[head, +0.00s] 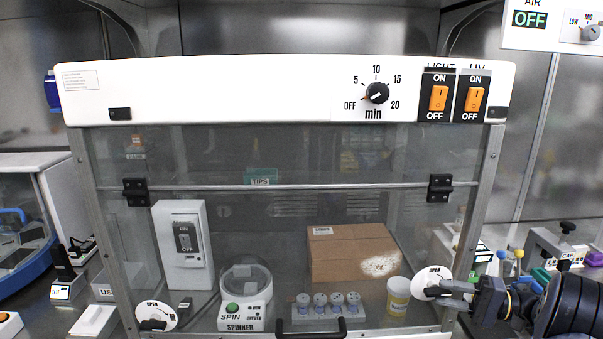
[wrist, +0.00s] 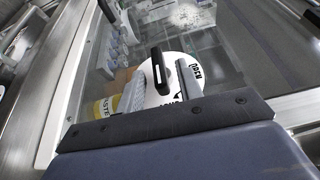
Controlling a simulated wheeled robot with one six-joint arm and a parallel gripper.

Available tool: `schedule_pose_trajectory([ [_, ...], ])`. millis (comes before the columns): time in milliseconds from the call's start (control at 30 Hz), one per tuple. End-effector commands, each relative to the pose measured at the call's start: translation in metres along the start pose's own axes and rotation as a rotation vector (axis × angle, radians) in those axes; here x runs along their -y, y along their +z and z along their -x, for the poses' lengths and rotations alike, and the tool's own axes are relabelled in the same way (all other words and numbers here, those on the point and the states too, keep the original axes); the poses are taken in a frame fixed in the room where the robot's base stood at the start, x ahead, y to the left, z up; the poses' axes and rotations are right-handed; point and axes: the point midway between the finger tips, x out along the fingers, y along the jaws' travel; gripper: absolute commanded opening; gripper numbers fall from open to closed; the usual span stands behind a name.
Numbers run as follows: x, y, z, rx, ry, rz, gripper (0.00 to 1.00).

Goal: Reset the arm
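My gripper (head: 458,290) is at the lower right of the head view, close in front of the right round white OPEN dial (head: 433,275) on the cabinet's front. In the wrist view, my two fingers (wrist: 159,88) stand apart. The dial (wrist: 152,92) and its black handle (wrist: 160,68) show between and beyond them. I cannot tell whether a finger touches the handle. My dark arm reaches in from the right edge of the head view.
The glass-fronted cabinet (head: 290,91) fills the middle. Behind its glass are a cardboard box (head: 340,255), a spinner (head: 245,295), a vial rack (head: 320,318) and a yellow waste cup (head: 398,296). Clamp equipment (head: 560,245) stands at the right near my arm.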

Motion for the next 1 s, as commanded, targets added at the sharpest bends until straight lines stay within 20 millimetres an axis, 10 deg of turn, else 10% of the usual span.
schedule_pose_trajectory([
  [100, 0.002, 0.001, -0.026, 0.005, 0.001, 0.0, 0.35],
  [1000, 0.005, 0.001, -0.022, 0.0, 0.459, 0.191, 0.35],
])
